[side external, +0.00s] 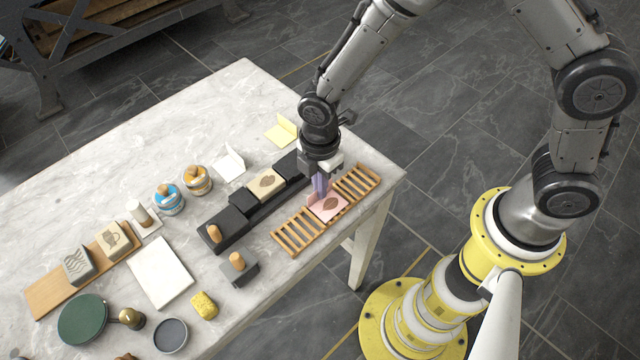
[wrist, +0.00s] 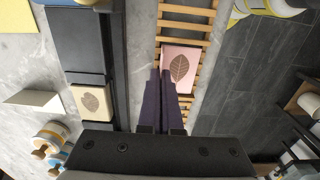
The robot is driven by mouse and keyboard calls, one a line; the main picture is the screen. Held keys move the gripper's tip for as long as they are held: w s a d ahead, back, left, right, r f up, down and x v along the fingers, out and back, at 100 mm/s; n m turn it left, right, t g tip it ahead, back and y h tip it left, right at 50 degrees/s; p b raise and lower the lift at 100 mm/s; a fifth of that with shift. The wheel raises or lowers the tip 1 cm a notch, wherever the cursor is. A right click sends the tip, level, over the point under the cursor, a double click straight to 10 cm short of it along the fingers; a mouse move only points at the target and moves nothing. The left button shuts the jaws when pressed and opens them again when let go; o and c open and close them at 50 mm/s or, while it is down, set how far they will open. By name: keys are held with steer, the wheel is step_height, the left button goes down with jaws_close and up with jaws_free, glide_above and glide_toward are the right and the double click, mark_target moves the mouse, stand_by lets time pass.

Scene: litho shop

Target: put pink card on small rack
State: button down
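The pink card (side external: 326,207) has a brown leaf print on its flat panel. It lies over the middle slats of the small wooden rack (side external: 296,232) at the table's near right edge; I cannot tell whether it rests fully on them. The card also shows in the wrist view (wrist: 181,68), with the rack's slats (wrist: 185,28) beyond it. My gripper (side external: 320,192) points down at the card's edge. Its purple fingers (wrist: 160,78) are close together on the card's upright flap, which they mostly hide.
A black rail with dark blocks and a leaf stamp block (side external: 266,182) runs beside the rack. Folded white (side external: 229,163) and yellow (side external: 282,131) cards stand behind it. Paint jars (side external: 169,199), a dark wooden-knobbed block (side external: 238,268) and a yellow sponge (side external: 204,305) are to the left.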

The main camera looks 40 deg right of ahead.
steer(key=c, duration=1)
jaws_free()
steer(key=c, duration=0.3)
steer(key=shift+r, duration=2.95)
